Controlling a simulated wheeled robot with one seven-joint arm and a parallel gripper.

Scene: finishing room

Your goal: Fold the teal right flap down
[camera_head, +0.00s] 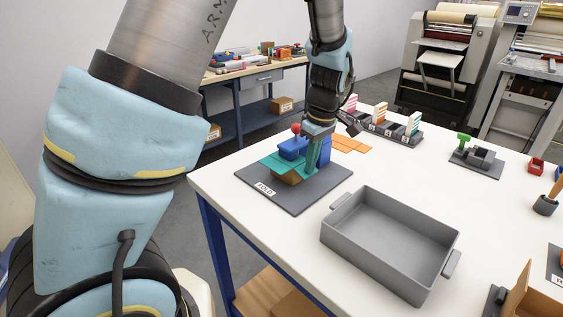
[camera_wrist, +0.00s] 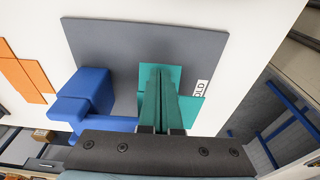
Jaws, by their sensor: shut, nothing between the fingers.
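A teal folding piece (camera_head: 270,166) lies on a dark grey mat (camera_head: 300,198) labelled FOLD, with a brown part (camera_head: 287,177) at its near side. In the wrist view, teal panels (camera_wrist: 189,112) show around the fingers. My gripper (camera_head: 312,165) is shut and points down over the teal piece, close beside a blue block (camera_head: 324,152). In the wrist view the shut fingers (camera_wrist: 160,70) cover the middle of the teal piece. I cannot tell whether they touch it, or which panel is the right flap.
A blue part with a red knob (camera_head: 296,129) stands behind the teal piece. Orange sheets (camera_head: 350,143) lie beyond the mat. A grey tray (camera_head: 385,245) stands at the right front. A rack of cards (camera_head: 385,132) is at the back. White table shows between them.

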